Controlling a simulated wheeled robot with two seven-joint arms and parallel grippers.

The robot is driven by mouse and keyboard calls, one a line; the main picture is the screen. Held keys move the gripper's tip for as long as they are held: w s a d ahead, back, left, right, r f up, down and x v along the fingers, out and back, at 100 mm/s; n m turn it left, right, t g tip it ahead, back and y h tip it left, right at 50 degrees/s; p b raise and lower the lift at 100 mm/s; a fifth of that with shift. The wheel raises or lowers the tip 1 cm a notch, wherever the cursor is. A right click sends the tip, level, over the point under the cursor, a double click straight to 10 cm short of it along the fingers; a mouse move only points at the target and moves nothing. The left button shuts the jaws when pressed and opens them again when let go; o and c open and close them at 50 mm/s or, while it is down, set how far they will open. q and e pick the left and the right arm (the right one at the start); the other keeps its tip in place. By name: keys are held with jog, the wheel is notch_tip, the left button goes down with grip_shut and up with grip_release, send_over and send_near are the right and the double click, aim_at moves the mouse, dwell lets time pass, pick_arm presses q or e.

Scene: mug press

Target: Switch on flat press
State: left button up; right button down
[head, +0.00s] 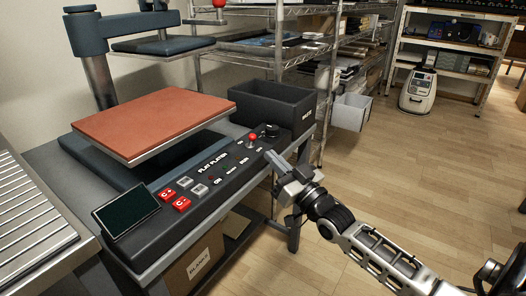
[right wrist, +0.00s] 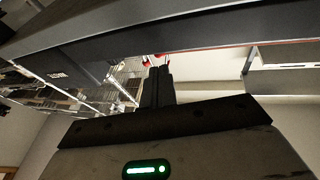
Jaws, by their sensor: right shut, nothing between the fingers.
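The flat press stands on a table at left, with a reddish-brown platen (head: 150,119) and a dark control panel (head: 222,172) along its front. The panel carries a red-tipped toggle (head: 253,139), a black knob (head: 271,130), red and grey buttons (head: 182,204) and a dark screen (head: 126,209). My right gripper (head: 277,163) is shut and empty, just at the front right edge of the panel, near the toggle; I cannot tell whether it touches. In the right wrist view its closed fingers (right wrist: 157,85) point towards small red parts. My left gripper is not in view.
A black bin (head: 273,106) stands behind the panel's right end. Wire shelves (head: 275,60) stand behind, with a grey bin (head: 350,113) on their side. A cardboard box (head: 195,262) sits under the table. A roller conveyor (head: 30,215) is at left. The wooden floor at right is clear.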

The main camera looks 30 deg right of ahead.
aim_at(263, 148)
jog(key=x, duration=0.4)
jog(key=shift+w+b, duration=0.3)
jog(key=shift+b, duration=0.1)
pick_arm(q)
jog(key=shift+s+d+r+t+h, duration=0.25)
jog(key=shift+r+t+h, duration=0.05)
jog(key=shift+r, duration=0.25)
pick_arm(e)
jog(key=shift+r, duration=0.1)
pick_arm(q)
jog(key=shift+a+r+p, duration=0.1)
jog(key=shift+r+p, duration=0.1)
jog(key=shift+p, duration=0.25)
pick_arm(e)
jog(key=shift+r, duration=0.15)
